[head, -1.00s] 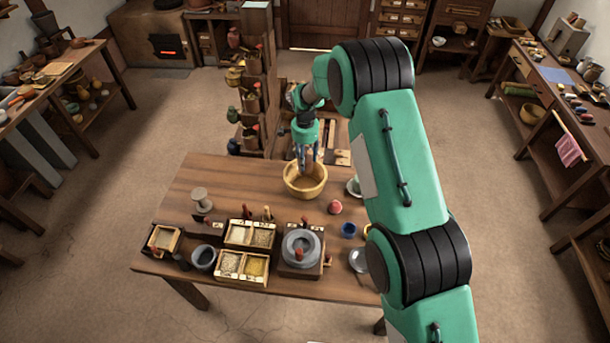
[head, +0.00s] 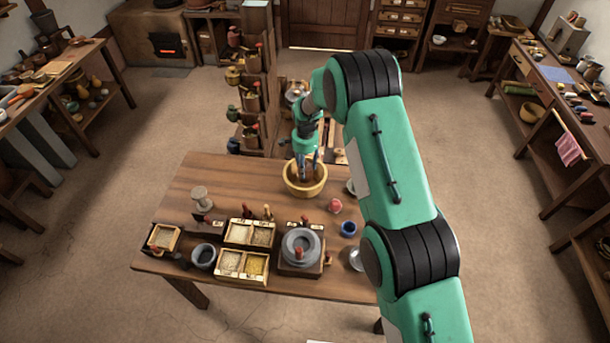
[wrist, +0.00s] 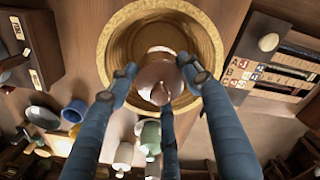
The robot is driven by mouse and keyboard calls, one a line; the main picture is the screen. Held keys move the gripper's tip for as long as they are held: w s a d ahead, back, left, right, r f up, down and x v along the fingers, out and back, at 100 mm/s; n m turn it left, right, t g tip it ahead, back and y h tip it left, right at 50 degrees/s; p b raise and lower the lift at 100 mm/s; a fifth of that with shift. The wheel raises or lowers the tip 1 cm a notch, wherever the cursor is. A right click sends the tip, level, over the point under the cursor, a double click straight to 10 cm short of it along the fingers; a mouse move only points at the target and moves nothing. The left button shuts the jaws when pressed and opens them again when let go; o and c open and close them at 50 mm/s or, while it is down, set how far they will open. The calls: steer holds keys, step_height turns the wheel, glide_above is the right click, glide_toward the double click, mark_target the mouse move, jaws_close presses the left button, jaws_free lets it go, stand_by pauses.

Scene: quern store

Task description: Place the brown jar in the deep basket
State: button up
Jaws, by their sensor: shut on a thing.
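The deep basket (head: 305,190) is a yellow-tan round vessel on the wooden table, near its far edge. In the wrist view its rim (wrist: 110,38) rings the space beyond my fingers. The brown jar (wrist: 157,75) is shiny and sits between my blue fingers in the wrist view. My gripper (head: 307,176) is shut on the jar and points down into the mouth of the basket. The jar shows over the basket's opening in the wrist view; I cannot tell whether it touches the bottom. In the head view the fingers and rim mostly hide the jar.
A grey quern (head: 300,247), divided trays (head: 243,264), a dark mortar (head: 204,256), a spool (head: 201,197), a red pot (head: 335,206) and a blue cup (head: 348,229) stand on the nearer table. A tall rack (head: 252,90) stands behind. The table's left far part is clear.

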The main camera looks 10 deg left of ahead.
steer(key=shift+f, duration=0.7)
steer(key=shift+f, duration=0.15)
steer(key=shift+f, duration=1.75)
steer(key=shift+f, duration=0.1)
steer(key=o, duration=1.5)
step_height(320, 180, up, 12)
steer(key=shift+f, duration=0.1)
